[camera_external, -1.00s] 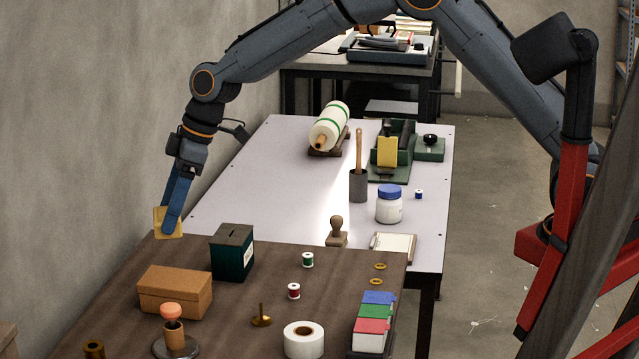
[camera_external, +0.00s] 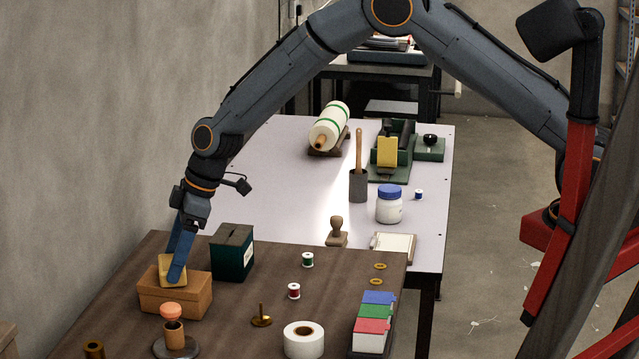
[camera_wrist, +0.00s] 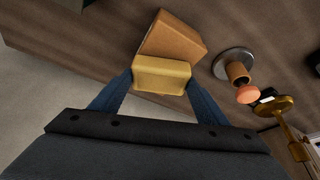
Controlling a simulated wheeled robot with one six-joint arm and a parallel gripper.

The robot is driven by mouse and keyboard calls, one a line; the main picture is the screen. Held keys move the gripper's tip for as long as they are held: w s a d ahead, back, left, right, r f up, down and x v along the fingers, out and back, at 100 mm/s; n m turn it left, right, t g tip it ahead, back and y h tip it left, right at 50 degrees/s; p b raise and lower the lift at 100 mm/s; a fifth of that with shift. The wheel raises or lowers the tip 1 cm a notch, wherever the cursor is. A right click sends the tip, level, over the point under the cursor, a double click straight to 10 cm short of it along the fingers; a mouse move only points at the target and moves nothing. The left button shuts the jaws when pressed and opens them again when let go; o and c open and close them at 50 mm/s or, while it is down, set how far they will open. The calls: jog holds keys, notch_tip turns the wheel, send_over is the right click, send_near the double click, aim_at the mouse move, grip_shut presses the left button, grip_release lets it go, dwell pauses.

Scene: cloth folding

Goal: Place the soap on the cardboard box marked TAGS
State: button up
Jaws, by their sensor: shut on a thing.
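The soap is a yellow block (camera_external: 171,270), held between the blue fingers of my gripper (camera_external: 175,272). In the wrist view the soap (camera_wrist: 161,75) sits between both fingertips (camera_wrist: 162,80). The brown cardboard box (camera_external: 178,298) stands on the dark wooden table, and the soap is at its top, toward the back left. The box also shows just beyond the soap in the wrist view (camera_wrist: 172,40). I cannot tell whether the soap touches the box. No TAGS marking is readable on the box.
A dark green slotted box (camera_external: 232,255) stands right of the cardboard box. A holder with an orange knob (camera_external: 172,330) stands in front of it. Spools (camera_external: 294,291), a brass spike (camera_external: 261,318) and a white tape roll (camera_external: 303,340) are farther right. A wall is at the left.

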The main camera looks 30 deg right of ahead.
jog(key=shift+f, duration=0.15)
jog(key=o, duration=1.1)
jog(key=shift+o, duration=0.2)
jog(key=shift+r, duration=0.3)
jog(key=b+v, duration=0.4)
jog(key=v, duration=0.7)
jog(key=shift+d+r, duration=0.2)
jog(key=shift+r, duration=0.15)
